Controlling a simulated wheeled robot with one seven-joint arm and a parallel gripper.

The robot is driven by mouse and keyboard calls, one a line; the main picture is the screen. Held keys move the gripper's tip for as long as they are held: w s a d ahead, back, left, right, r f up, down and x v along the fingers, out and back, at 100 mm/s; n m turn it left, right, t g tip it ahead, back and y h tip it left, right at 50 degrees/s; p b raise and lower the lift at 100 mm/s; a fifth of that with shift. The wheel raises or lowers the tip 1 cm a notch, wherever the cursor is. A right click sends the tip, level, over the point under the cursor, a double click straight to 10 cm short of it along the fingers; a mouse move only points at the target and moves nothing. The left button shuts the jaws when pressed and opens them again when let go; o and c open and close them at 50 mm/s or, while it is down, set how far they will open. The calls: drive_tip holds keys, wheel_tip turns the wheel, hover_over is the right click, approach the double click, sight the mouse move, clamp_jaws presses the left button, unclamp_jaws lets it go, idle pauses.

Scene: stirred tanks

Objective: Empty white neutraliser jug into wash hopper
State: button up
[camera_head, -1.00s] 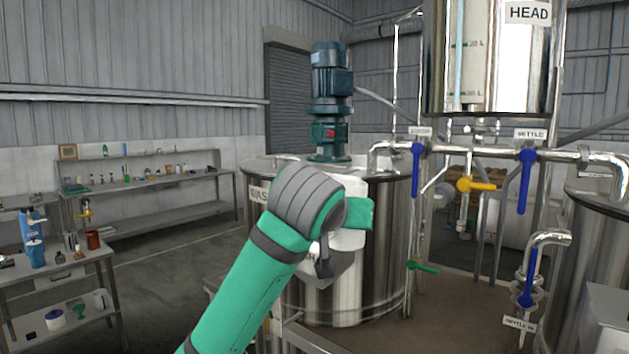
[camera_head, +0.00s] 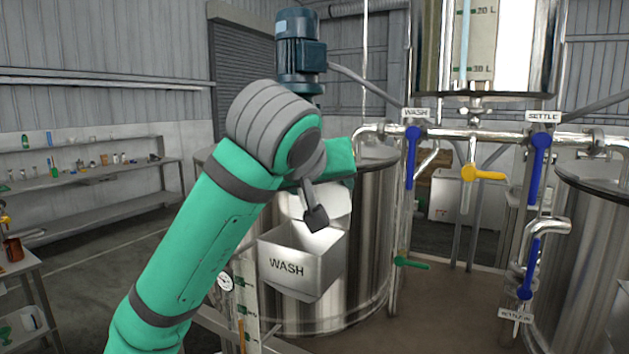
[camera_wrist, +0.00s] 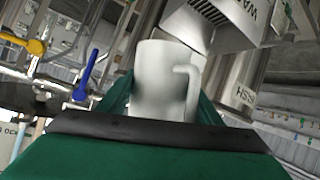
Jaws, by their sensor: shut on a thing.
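The white jug (camera_wrist: 160,82) is gripped between the green fingers of my gripper (camera_wrist: 163,100), its handle on the right in the wrist view. In the head view the white jug (camera_head: 333,202) shows only partly behind my wrist, over the back of the hopper opening. How far it is tilted and what it contains cannot be told. The wash hopper (camera_head: 285,268) is an open metal box labelled WASH on the front of a steel tank. In the wrist view the hopper (camera_wrist: 212,22) is at the upper right, beyond the jug.
The steel tank (camera_head: 372,225) with a motor (camera_head: 300,50) on top stands behind the hopper. Pipes with blue valve handles (camera_head: 411,155) and a yellow one (camera_head: 483,174) run to the right. A sight gauge (camera_head: 243,295) stands left of the hopper. Shelves (camera_head: 95,195) are far left.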

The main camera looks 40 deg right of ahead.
sight(326, 200)
drive_tip(key=shift+s+d+f+n+g, duration=0.25)
drive_tip(key=shift+s+f+n+g, duration=0.1)
drive_tip(key=shift+s+n+g, duration=0.35)
drive_tip(key=f+n+g, duration=0.1)
drive_tip(key=g+h, duration=0.1)
drive_tip(key=f+n+g, duration=0.1)
drive_tip(key=shift+s+d+f+n, duration=0.1)
drive_tip(key=shift+s+f+n, duration=0.15)
drive_tip(key=shift+f+n, duration=0.1)
drive_tip(key=shift+s+d+f+n+g+h, duration=0.1)
drive_tip(key=shift+f+n+g+h, duration=0.1)
drive_tip(key=shift+n+g+h, duration=0.25)
drive_tip(key=shift+s+d+f+n+g+h, duration=0.15)
drive_tip(key=shift+n+g+h, duration=0.1)
drive_tip(key=shift+n+g, duration=0.3)
drive_tip(key=shift+w+a+r+n+g, duration=0.1)
drive_tip(key=shift+w+a+n+g, duration=0.05)
drive_tip(key=shift+n+g, duration=0.3)
drive_tip(key=shift+w+a+r+n+g+h, duration=0.4)
drive_tip(key=shift+w+r+n+g+h, duration=0.4)
drive_tip(key=shift+n, duration=0.3)
drive_tip(key=shift+w+a+r+n+g+h, duration=0.15)
drive_tip(key=shift+w+r+n+g+h, duration=0.2)
drive_tip(key=shift+r+n+g+h, duration=0.5)
drive_tip(key=shift+f+t+y, duration=0.25)
drive_tip(key=shift+t, duration=0.05)
